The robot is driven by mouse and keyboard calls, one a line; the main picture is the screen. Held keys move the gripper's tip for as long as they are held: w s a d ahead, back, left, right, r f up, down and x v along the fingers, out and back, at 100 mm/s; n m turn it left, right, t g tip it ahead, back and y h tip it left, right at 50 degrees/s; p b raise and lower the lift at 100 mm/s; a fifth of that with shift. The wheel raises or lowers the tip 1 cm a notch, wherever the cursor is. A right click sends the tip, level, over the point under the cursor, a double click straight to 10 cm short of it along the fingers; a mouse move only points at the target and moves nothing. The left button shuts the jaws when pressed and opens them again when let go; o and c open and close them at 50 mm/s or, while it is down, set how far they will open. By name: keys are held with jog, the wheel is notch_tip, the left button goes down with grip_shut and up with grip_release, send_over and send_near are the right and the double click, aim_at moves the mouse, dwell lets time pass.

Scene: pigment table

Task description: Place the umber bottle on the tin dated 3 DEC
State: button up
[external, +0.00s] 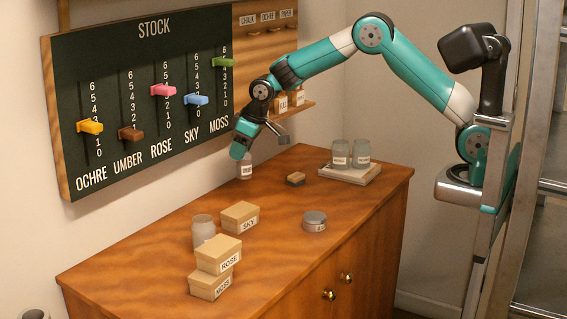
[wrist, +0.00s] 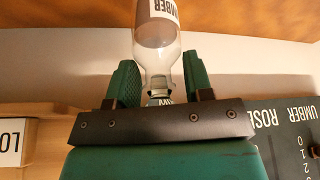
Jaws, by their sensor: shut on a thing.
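My gripper (external: 242,152) is shut on the umber bottle (external: 246,168), over the back of the table near the stock board. In the wrist view the gripper's green fingers (wrist: 160,86) close around the neck of the clear bottle (wrist: 157,55), which has a dark band of contents and a label reading UMBER. I cannot tell whether the bottle's base touches the table. A round grey tin (external: 314,222) lies near the table's front edge, to the right of and nearer than the bottle; its lid looks bare and its label is too small to read.
Boxes labelled SKY (external: 240,217), ROSE (external: 219,254) and MOSS (external: 211,284) stand left, with ROSE stacked on MOSS. A glass jar (external: 203,230) stands beside them. Table between bottle and tin looks clear.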

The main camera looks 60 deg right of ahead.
jog(key=s+r+n+g+y+p, duration=0.15)
jog(key=s+r+n+g, duration=0.25)
jog(key=s+r+n, duration=0.5)
jog(key=s+r+n+g+y+p, duration=0.1)
jog(key=s+r+n+g+p, duration=0.15)
jog(key=s+r+n, duration=0.75)
jog(key=s+f+n, duration=0.1)
jog(key=f, duration=0.7)
jog(key=s+f+n, duration=0.1)
jog(key=f, duration=0.7)
jog(key=s+f+n+g, duration=0.1)
jog(key=s+f+n, duration=0.1)
jog(key=f, duration=0.6)
jog(key=shift+a+f+h+p, duration=0.1)
jog(key=shift+a+h+p, duration=0.05)
jog(key=shift+h+p, duration=0.2)
jog(key=shift+f, duration=0.15)
jog(key=o, duration=1)
jog(key=shift+c, duration=0.2)
